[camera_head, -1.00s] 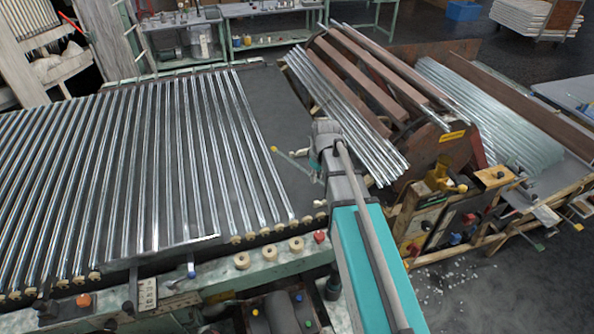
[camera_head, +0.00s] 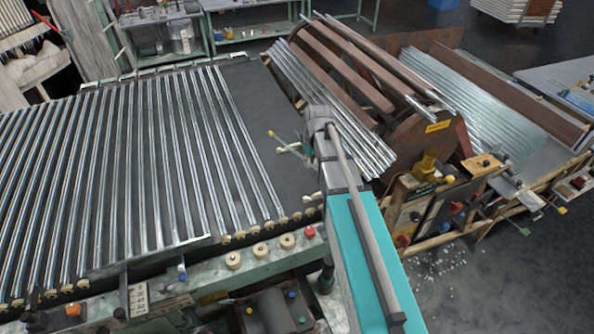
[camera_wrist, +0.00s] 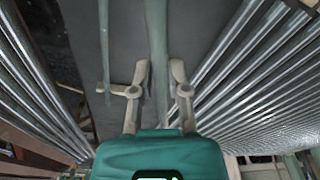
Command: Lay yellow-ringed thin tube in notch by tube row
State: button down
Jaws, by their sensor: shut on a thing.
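My gripper (camera_wrist: 159,76) is shut on a thin greenish glass tube (camera_wrist: 157,35), which runs lengthwise between the two fingers in the wrist view. In the head view, a thin tube with a yellow end (camera_head: 271,134) sticks out to the left of my gripper (camera_head: 303,150), over the dark bare strip of the bed. I cannot make out its far end, hidden by my arm. The tube row (camera_head: 185,150) lies to the left on the bed. Pale notched holders (camera_head: 283,221) line the bed's front edge. I cannot tell which notch is the task's.
A brown drum rack (camera_head: 345,75) with glass tubes (camera_head: 330,110) stands close to the right of my arm. The dark bed strip (camera_head: 255,95) between row and rack is bare.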

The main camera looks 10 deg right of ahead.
jog(key=w+d+r+m, duration=0.1)
jog(key=w+d+m, duration=0.1)
jog(key=d, duration=0.3)
jog(key=w+d+m+p, duration=0.1)
jog(key=w+d, duration=0.3)
jog(key=d, duration=0.1)
jog(key=shift+w+d+r+m, duration=0.25)
jog(key=shift+d+r+m, duration=0.1)
jog(key=shift+r+m, duration=0.05)
jog(key=w+a+f+b, duration=0.1)
jog(key=a+f+b, duration=0.1)
jog(key=a, duration=0.2)
jog(key=w+a+f+b, duration=0.1)
jog(key=a+f+b, duration=0.2)
jog(key=a, duration=0.1)
jog(key=w+a+f+b, duration=0.1)
jog(key=a+f+b, duration=0.2)
jog(key=a, duration=0.1)
jog(key=shift+a+f, duration=0.1)
jog(key=shift+f, duration=0.15)
jog(key=shift+a+f, duration=0.25)
jog(key=shift+a, duration=0.1)
